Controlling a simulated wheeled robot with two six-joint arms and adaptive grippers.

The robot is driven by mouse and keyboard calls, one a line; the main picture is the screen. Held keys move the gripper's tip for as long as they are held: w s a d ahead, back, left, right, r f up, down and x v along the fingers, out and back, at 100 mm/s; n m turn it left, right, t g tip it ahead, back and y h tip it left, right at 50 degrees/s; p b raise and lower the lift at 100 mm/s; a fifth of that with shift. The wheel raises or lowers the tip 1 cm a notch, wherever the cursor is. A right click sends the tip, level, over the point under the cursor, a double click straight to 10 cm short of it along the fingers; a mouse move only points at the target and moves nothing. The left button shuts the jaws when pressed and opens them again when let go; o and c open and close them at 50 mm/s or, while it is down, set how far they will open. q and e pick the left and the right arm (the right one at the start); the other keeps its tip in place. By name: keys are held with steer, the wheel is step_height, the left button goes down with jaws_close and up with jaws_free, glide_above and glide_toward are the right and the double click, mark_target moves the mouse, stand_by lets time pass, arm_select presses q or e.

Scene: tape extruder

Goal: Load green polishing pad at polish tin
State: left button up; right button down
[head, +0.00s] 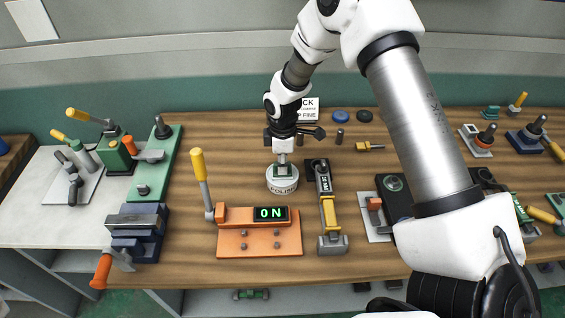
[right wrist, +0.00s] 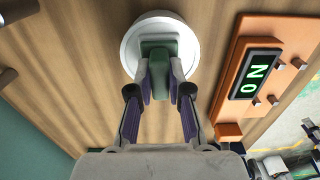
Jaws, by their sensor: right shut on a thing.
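The polish tin (head: 283,186) is a round white tin with lettering on its side, standing on the wooden bench near the middle. The green polishing pad (head: 284,170) is a small dark green block at the tin's top. My right gripper (head: 282,160) points down above the tin and is shut on the pad. In the right wrist view, both fingers (right wrist: 159,85) press on the sides of the green pad (right wrist: 158,47), which overlaps the white tin (right wrist: 131,50). I cannot tell whether the pad touches the tin. My left gripper is out of view.
An orange panel (head: 259,240) with a lit ON display and a yellow-handled lever (head: 200,175) stands front left of the tin. A yellow-and-black tool (head: 326,205) lies just right of it. A blue disc (head: 425,116) and a black disc lie behind.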

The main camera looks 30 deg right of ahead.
steer(key=shift+s, duration=0.1)
step_height(320, 180, up, 7)
steer(key=p, duration=0.6)
stand_by(0.4)
